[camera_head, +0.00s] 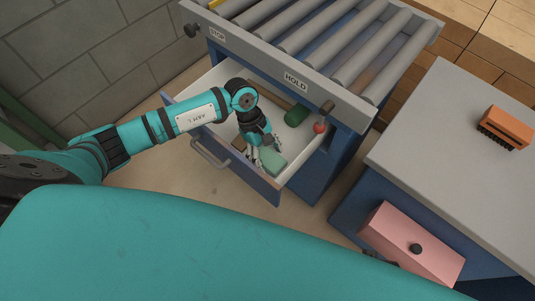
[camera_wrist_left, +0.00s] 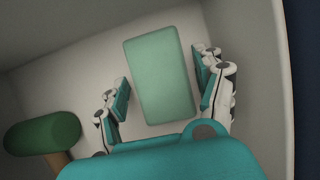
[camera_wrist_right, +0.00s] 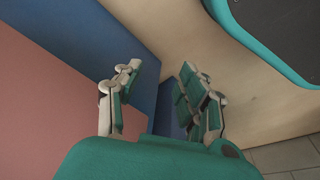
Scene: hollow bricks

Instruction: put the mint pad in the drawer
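The mint pad (camera_wrist_left: 160,75) is a pale green block lying on the white floor of the open drawer (camera_head: 211,152). In the head view the mint pad (camera_head: 271,161) is near the drawer's front right corner. My left gripper (camera_head: 262,150) reaches down into the drawer. In the left wrist view the left gripper (camera_wrist_left: 163,78) is open, its fingers on either side of the pad with gaps to both.
A roller conveyor (camera_head: 330,45) stands over the drawer. A grey-topped cabinet (camera_head: 450,150) with a pink drawer front (camera_head: 400,240) and an orange brush (camera_head: 508,127) is at right.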

